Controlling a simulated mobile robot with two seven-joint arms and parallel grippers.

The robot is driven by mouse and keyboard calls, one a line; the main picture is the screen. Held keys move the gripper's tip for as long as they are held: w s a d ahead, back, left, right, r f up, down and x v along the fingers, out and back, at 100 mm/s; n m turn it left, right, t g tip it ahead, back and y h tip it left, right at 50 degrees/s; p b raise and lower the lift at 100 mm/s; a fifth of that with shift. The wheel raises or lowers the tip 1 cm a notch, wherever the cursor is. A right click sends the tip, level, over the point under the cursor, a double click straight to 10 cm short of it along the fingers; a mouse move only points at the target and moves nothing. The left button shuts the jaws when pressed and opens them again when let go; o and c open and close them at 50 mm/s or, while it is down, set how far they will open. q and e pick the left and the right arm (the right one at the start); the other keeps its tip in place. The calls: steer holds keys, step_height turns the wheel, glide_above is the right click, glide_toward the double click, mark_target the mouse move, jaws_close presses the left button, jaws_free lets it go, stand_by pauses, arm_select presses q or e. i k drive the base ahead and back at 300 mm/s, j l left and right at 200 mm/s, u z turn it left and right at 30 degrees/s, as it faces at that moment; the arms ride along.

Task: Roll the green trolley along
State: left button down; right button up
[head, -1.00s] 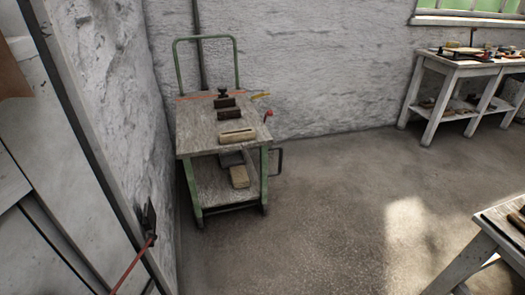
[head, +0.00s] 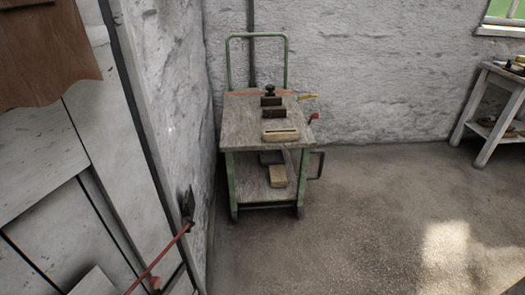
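The green trolley (head: 242,118) stands in the corner against the left wall and near the back wall. It has a green frame, a grey wooden top, a lower shelf and a tall green push handle (head: 258,37) at its far end. A dark loop handle (head: 317,165) sticks out on its right side. Dark blocks, a pale wooden block (head: 281,135) and a few tools lie on its top. A wooden block (head: 277,176) lies on the lower shelf. Neither of my grippers shows in the head view.
A white panelled door (head: 50,150) and its frame fill the left side, with a dark latch and red rod (head: 165,257) jutting out. A workbench (head: 494,105) stands at the right by the back wall. The concrete floor (head: 360,220) right of the trolley is clear.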

mark_target(248, 128)
steer(key=i+l, duration=0.15)
steer(key=i, duration=0.2)
steer(key=i+l, duration=0.2)
steer(key=i, duration=0.2)
steer(key=i+l, duration=0.15)
steer(key=i, duration=0.2)
